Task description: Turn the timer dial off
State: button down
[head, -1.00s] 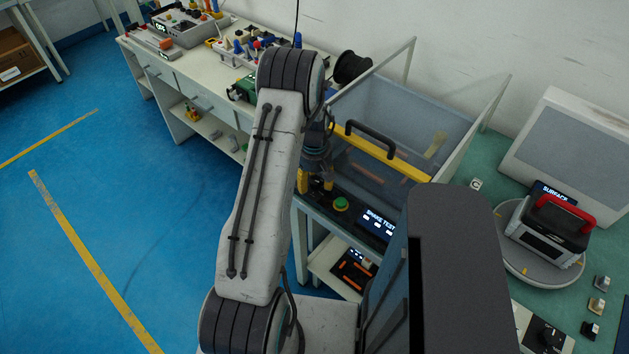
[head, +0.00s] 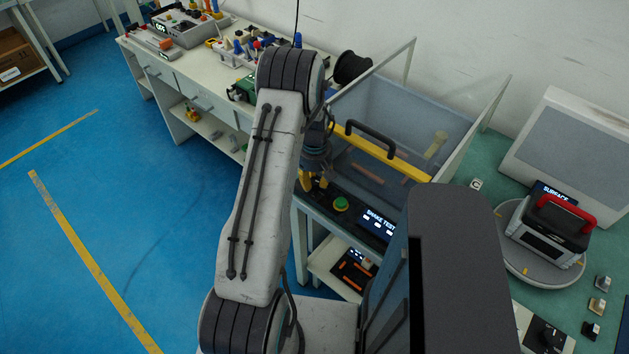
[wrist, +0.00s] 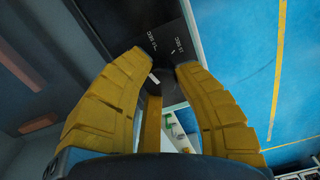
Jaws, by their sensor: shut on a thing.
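The black timer panel (wrist: 158,40) with small white time markings lies just beyond my fingertips in the wrist view. My gripper (wrist: 164,67) has its two yellow fingers on either side of a small dark spot on that panel and is shut on the timer dial. The dial itself is almost wholly hidden by the fingers. In the head view my gripper (head: 314,188) points down at the left end of the shake test station's front panel, left of the green button (head: 341,204). The dial cannot be made out there.
The lit "SHAKE TEST" display (head: 379,225) is right of the button. A clear-walled bin with a yellow bar and black handle (head: 371,138) stands behind. A red-handled case (head: 545,233) sits on a round plate at right. Blue floor is open at left.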

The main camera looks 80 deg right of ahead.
aim_at(315, 180)
jog(key=n+b, duration=0.2)
jog(key=n, duration=0.1)
jog(key=shift+a+f+b, duration=0.1)
jog(key=shift+f+b, duration=0.15)
jog(key=shift+b, duration=0.1)
jog(key=shift+r+n+b, duration=0.1)
jog(key=shift+n+b, duration=0.75)
jog(key=shift+n, duration=0.45)
jog(key=c, duration=0.9)
grip_release()
jog(key=shift+r, duration=0.1)
notch_tip(315, 180, up, 12)
